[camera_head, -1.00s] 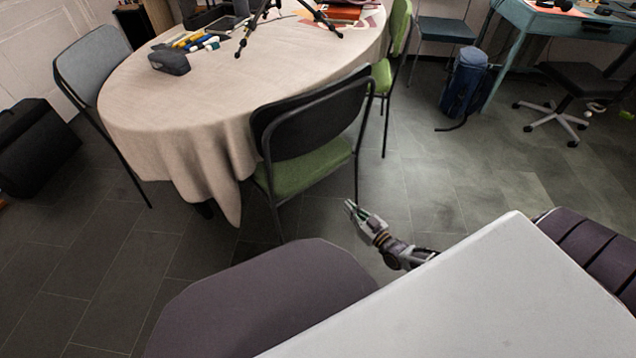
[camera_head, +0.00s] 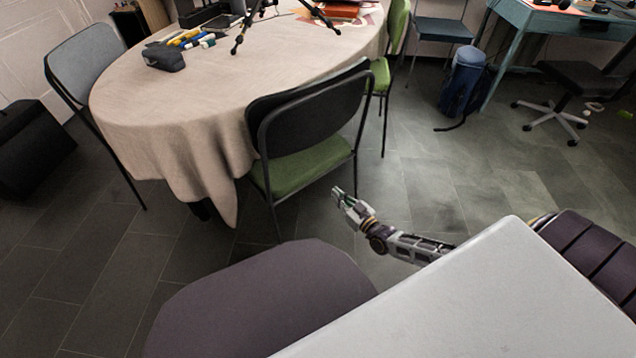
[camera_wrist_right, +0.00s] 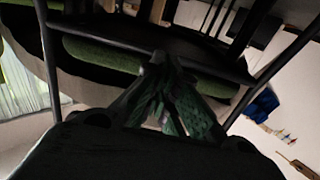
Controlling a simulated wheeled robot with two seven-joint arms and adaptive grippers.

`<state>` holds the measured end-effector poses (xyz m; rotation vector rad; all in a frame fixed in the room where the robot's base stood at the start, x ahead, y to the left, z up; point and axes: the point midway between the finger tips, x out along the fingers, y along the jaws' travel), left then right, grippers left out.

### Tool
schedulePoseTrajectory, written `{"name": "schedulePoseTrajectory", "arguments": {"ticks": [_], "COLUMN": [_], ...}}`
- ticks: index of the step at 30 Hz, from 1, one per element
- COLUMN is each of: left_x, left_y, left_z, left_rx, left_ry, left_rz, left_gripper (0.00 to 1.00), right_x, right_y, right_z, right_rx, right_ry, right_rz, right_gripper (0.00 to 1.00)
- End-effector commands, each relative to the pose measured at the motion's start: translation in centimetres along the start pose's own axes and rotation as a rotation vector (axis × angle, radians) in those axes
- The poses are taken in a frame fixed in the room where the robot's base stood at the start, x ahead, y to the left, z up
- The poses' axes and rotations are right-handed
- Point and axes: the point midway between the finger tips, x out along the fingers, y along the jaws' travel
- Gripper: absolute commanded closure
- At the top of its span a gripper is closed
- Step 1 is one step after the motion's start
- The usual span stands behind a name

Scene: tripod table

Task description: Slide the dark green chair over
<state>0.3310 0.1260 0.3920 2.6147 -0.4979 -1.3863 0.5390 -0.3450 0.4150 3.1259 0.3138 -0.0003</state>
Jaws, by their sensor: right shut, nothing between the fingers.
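The dark green chair (camera_head: 308,118) stands at the near side of the table, with a dark backrest towards me, a green seat (camera_head: 300,168) and thin black legs. My right gripper (camera_head: 336,192) is shut and empty, just in front of the chair, near its right rear leg. In the head view it looks low, below seat level. The right wrist view shows the shut fingers (camera_wrist_right: 165,70) in front of the green seat (camera_wrist_right: 105,55) and dark frame; I cannot tell whether they touch. My left gripper is not in view.
The round table (camera_head: 150,100) with a beige cloth is behind the chair, bearing a tripod (camera_head: 262,12) and pens. A grey chair (camera_head: 85,60) stands left, another green chair (camera_head: 380,75) behind right. A blue bag (camera_head: 465,80) is farther right. Floor (camera_head: 430,170) right of the chair is clear.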

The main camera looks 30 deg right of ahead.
Motion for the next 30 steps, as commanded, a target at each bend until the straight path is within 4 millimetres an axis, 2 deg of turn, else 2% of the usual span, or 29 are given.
{"name": "schedulePoseTrajectory", "arguments": {"ticks": [5,12,18,30], "left_x": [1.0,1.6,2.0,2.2], "left_y": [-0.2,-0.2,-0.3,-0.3], "left_z": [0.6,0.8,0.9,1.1], "left_rx": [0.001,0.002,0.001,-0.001], "left_ry": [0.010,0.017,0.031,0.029], "left_rz": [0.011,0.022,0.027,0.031], "left_gripper": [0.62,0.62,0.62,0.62], "right_x": [1.8,4.9,6.8,7.4], "right_y": [-0.1,0.0,0.0,0.0], "right_z": [0.2,0.0,0.0,0.0], "right_rx": [0.001,0.001,0.000,0.000], "right_ry": [0.002,0.003,0.002,0.000], "right_rz": [-0.001,0.001,0.000,0.000], "right_gripper": [1.00,1.00,1.00,1.00]}}
